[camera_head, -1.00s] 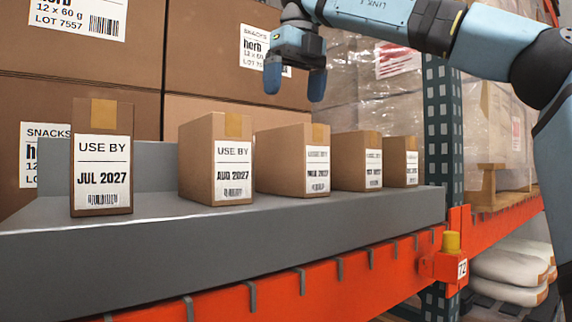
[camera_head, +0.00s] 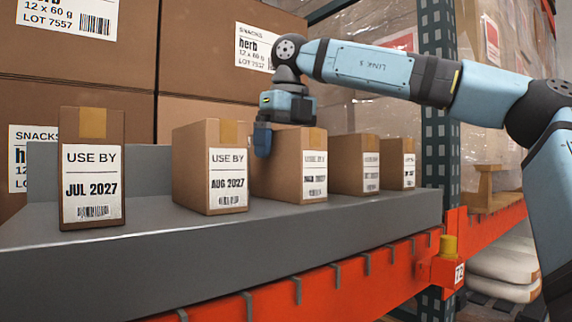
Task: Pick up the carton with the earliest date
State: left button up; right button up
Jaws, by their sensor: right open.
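Several brown cartons stand in a row on the grey shelf tray (camera_head: 150,248). The nearest carton (camera_head: 92,125) reads JUL 2027, and the second carton (camera_head: 190,165) reads AUG 2027. The third carton (camera_head: 275,178) has a small, blurred label, perhaps MAR 2027. The dates on the fourth carton (camera_head: 345,165) and the fifth carton (camera_head: 390,165) are too small to read surely. My right gripper (camera_head: 284,125) is open at the top of the third carton, one finger beside its left side. The other finger is hidden, apparently behind that carton. My left gripper is out of view.
Large stacked snack boxes (camera_head: 90,88) stand close behind the row. A dark perforated rack post (camera_head: 435,150) rises at the right, beside the orange beam (camera_head: 330,283) with its yellow-capped bracket (camera_head: 448,246). The tray's front strip is clear.

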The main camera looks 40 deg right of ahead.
jog(key=shift+s+a+r, duration=0.1)
jog(key=shift+s+a, duration=0.1)
jog(key=c, duration=1.3)
jog(key=shift+o, duration=0.2)
jog(key=shift+r, duration=0.15)
